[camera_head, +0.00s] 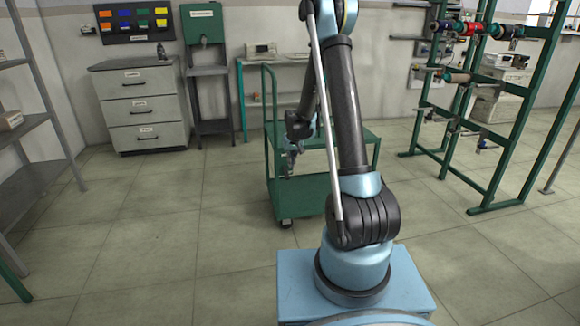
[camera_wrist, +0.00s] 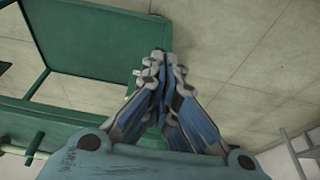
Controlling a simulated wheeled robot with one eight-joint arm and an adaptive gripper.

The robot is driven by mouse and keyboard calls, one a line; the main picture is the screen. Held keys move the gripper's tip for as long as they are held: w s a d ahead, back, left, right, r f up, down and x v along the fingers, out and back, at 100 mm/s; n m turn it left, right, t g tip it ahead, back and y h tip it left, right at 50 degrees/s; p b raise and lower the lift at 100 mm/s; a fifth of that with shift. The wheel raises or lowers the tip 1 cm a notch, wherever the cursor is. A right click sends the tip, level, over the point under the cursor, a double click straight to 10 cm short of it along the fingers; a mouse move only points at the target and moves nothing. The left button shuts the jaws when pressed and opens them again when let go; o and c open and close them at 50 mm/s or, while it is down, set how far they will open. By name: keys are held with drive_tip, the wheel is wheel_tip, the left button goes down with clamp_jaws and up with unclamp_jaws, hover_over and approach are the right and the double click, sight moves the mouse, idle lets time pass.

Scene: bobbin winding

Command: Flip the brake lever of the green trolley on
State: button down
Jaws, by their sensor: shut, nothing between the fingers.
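The green trolley (camera_head: 303,203) stands on the floor behind my arm, and part of it is hidden by the arm. Its push handle rises at the left and a dark castor shows under its near end. In the wrist view the trolley's green panel and frame (camera_wrist: 95,48) fill the upper left. My gripper (camera_head: 288,172) is in front of the trolley, above its lower deck level in the picture. In the wrist view my gripper (camera_wrist: 158,60) is shut and empty, its fingertips together by the panel's edge. I cannot make out the brake lever in either view.
A green rack (camera_head: 490,120) with spools stands at the right. A grey drawer cabinet (camera_head: 147,105) and a green wall unit (camera_head: 203,28) are at the back left. A grey shelf (camera_head: 35,178) is at the left edge. The floor left of the trolley is clear.

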drive_tip(key=shift+s+d+r, duration=0.1)
drive_tip(key=shift+s+r, duration=0.6)
drive_tip(key=shift+r, duration=0.15)
drive_tip(key=s+d+r, duration=0.4)
drive_tip(key=s+r, duration=0.4)
drive_tip(key=s, duration=0.2)
drive_tip(key=s+d+r, duration=0.4)
drive_tip(key=s+r, duration=0.4)
drive_tip(key=s, duration=0.2)
drive_tip(key=s+d+f+m, duration=0.1)
drive_tip(key=s+d, duration=0.1)
drive_tip(key=s, duration=1)
drive_tip(key=s+d+f+g, duration=0.1)
drive_tip(key=s+d, duration=0.1)
drive_tip(key=s, duration=1.1)
drive_tip(key=shift+d+f+m+h, duration=0.2)
drive_tip(key=shift+f+m+h, duration=0.1)
drive_tip(key=shift+f+m, duration=0.1)
